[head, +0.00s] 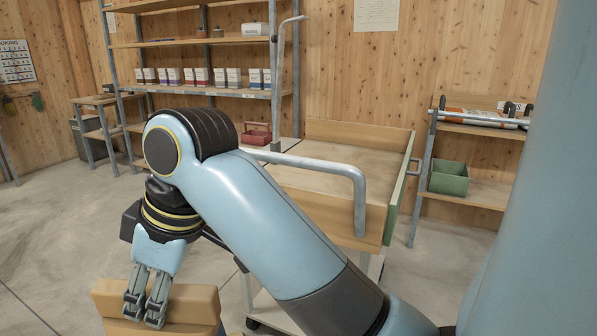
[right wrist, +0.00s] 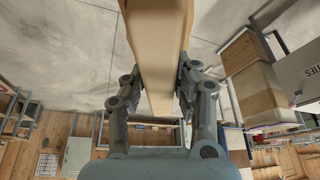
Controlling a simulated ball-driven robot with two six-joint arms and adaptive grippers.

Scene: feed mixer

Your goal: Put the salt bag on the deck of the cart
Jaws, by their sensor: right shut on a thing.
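My right gripper (head: 147,300) is at the lower left of the head view, pointing down. It is shut on a plain tan bag (head: 195,303), taken as the salt bag; no label shows. The right wrist view also shows the bag (right wrist: 160,55) between the two fingers (right wrist: 155,100). The bag's lower part is cut off by the head view's edge. The cart (head: 375,217) stands to the right of the bag, behind my right arm. Its wooden deck (head: 350,165) looks bare where it shows; my arm hides part of it. My left gripper is not in view.
A grey metal rail (head: 310,164) runs along the cart's near side. A shelf rack with several small boxes (head: 200,77) stands behind. A red toolbox (head: 257,134) is beyond the cart. A green bin (head: 449,177) sits on a shelf at right. Open floor (head: 50,230) lies left.

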